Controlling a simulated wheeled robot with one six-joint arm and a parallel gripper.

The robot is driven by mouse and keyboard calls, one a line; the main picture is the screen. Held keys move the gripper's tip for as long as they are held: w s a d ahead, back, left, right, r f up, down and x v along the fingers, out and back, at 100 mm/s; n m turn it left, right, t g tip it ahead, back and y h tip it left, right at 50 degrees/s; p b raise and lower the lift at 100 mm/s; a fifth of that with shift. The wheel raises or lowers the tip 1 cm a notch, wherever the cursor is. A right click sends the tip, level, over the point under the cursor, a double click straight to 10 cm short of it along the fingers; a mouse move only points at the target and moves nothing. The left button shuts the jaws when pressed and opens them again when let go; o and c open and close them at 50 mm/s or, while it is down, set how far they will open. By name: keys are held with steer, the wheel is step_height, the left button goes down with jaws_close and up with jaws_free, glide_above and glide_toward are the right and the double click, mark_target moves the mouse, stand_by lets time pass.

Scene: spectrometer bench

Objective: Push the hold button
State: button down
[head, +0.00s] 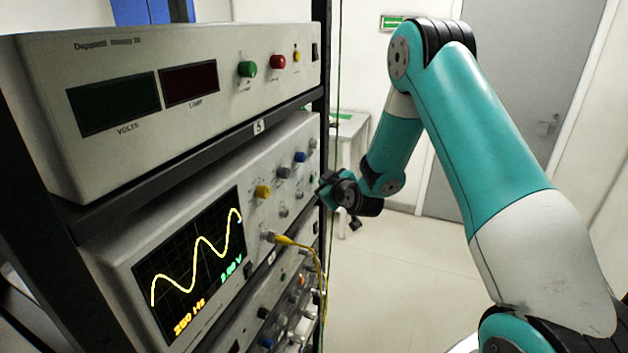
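My gripper (326,190) is small and dark at the end of my teal arm, beside the right edge of the instrument rack. Its fingers point left towards the rack and blend into the dark post, so their opening and any contact cannot be made out. No label reading "hold" is legible. The oscilloscope (130,266) has a lit screen with a yellow sine wave, and a small dark button (248,270) sits at the screen's lower right. I cannot tell whether that is the hold button. Lower panels are partly cut off.
A power supply (120,150) with two dark displays stands on the shelf above. A yellow cable (312,252) hangs from the oscilloscope's front. Several knobs stick out of the panels. The floor (400,275) right of the rack is open, with a white table (350,128) and grey door (510,110) behind.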

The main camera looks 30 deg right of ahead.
steer(key=shift+w+a, duration=0.3)
steer(key=shift+w, duration=0.05)
stand_by(0.4)
steer(key=shift+s+d+f+b, duration=0.1)
steer(key=shift+s+d+b, duration=0.25)
steer(key=shift+b, duration=0.5)
